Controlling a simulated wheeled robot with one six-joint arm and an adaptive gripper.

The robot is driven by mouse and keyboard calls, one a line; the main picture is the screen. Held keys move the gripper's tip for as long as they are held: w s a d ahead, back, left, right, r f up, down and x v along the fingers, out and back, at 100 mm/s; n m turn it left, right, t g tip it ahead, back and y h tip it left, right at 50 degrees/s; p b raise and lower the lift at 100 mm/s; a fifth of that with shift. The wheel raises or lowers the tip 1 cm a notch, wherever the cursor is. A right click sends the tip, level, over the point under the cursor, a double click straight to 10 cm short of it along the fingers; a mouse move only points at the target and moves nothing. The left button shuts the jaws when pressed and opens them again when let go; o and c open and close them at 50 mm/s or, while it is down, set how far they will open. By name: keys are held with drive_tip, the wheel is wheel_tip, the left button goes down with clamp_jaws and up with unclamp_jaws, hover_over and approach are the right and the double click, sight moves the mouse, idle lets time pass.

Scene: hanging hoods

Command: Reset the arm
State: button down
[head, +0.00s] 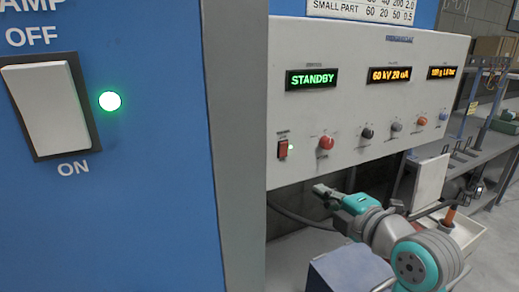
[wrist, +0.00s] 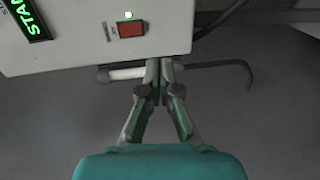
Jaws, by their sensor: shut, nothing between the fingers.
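My gripper (head: 322,191) is in front of and below the grey control panel (head: 290,110) in the head view. The arm behind it is teal and grey. In the wrist view the two fingers of my gripper (wrist: 161,68) meet at their tips, shut and empty, just below the panel's lower edge. A small red rocker switch (head: 282,149) with a lit green lamp sits at the panel's lower left. It also shows in the wrist view (wrist: 131,29), just above and left of the fingertips.
The panel displays read STANDBY (head: 312,79) and 60 kV 20 uA (head: 389,75). A red button (head: 326,142) and several knobs line the panel. A large white lamp switch (head: 48,108) is on the blue wall at left. A pale rod and dark bent piece (wrist: 235,65) show beyond the fingers.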

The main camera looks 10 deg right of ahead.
drive_tip(key=s+f+m+h, duration=0.2)
drive_tip(key=s+f+m, duration=0.55)
drive_tip(key=f, duration=0.55)
drive_tip(key=s+f+m+h, duration=0.2)
drive_tip(key=s+f+m, duration=0.5)
drive_tip(key=f, duration=0.7)
drive_tip(key=s+a+f+m, duration=0.1)
drive_tip(key=s+f+m, duration=0.1)
drive_tip(key=s, duration=1.3)
drive_tip(key=s+f+m+g+h, duration=0.1)
drive_tip(key=s+m, duration=0.4)
drive_tip(key=s, duration=1)
drive_tip(key=shift+s+a+f, duration=0.15)
drive_tip(key=shift+a+f, duration=0.25)
drive_tip(key=shift+f, duration=0.3)
